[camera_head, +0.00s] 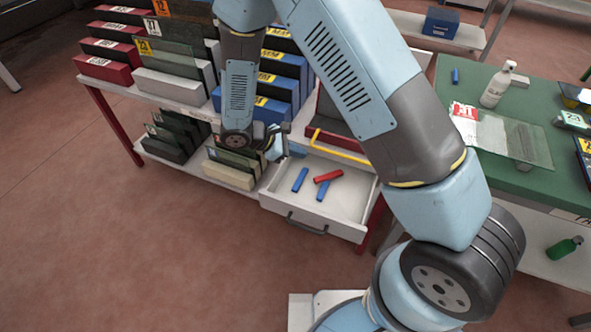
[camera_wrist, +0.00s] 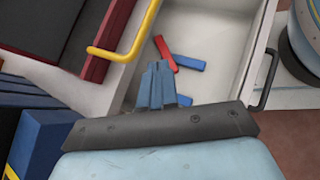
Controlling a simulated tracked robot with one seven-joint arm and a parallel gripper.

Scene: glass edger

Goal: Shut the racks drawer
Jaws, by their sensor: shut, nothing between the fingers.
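The racks drawer (camera_head: 340,216) is a white drawer under the rack table, and it stands open, pulled out toward the front. A dark bar handle (camera_head: 306,226) is on its front panel; it also shows at the right in the wrist view (camera_wrist: 267,82). Blue and red sticks (camera_head: 328,176) lie on the drawer floor. My gripper (camera_head: 297,151) is shut and empty, near the drawer's back left part. In the wrist view its blue fingertips (camera_wrist: 158,72) are together in front of the drawer's interior. Whether they touch the drawer I cannot tell.
A yellow bar (camera_head: 342,147) on a red slotted rack is just above the drawer. Blue racks (camera_head: 285,75) stand left of it, and a lower shelf with glass racks (camera_head: 231,172) is left of the drawer. A green table (camera_head: 520,170) is at right. The floor in front is clear.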

